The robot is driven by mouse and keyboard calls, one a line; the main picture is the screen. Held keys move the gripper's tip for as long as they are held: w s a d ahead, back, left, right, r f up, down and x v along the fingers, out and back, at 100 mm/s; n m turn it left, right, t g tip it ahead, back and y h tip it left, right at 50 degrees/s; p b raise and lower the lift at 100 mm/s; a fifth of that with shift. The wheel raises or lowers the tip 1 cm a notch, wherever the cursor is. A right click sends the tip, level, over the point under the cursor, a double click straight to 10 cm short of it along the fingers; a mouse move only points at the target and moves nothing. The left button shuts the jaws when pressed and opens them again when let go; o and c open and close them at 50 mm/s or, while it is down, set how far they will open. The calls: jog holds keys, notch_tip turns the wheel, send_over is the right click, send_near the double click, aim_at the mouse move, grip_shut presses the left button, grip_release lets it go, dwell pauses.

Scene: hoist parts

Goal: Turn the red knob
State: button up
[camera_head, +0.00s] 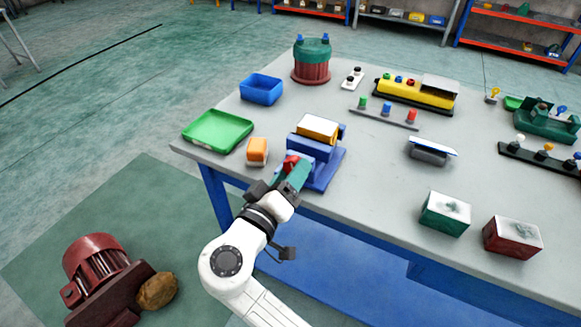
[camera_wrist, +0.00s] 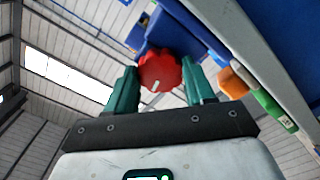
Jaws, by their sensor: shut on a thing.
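The red knob (camera_head: 290,163) is on the near side of a blue block-like fixture (camera_head: 322,165) at the table's near edge. In the wrist view the knob (camera_wrist: 160,71) is round with a scalloped rim and a white mark pointing toward the lower left. My gripper (camera_head: 293,170) reaches it from the near side. In the wrist view its two green fingers (camera_wrist: 160,84) stand on either side of the knob, shut on it. In the head view the fingers partly hide the knob.
An orange block (camera_head: 257,147), a green tray (camera_head: 219,131) and a blue bin (camera_head: 261,89) are left of the fixture. Green (camera_head: 445,213) and dark red (camera_head: 511,237) boxes stand to the right. A dark red motor (camera_head: 95,262) is on the floor at left.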

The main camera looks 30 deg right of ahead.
jog(key=shift+a+r+n+p, duration=0.1)
jog(key=shift+n+p, duration=6.6)
jog(key=shift+n, duration=1.6)
jog(key=o, duration=1)
jog(key=shift+o, duration=0.2)
jog(key=b+v, duration=0.2)
jog(key=v, duration=0.8)
jog(key=shift+s+a, duration=0.2)
jog(key=shift+a, duration=0.1)
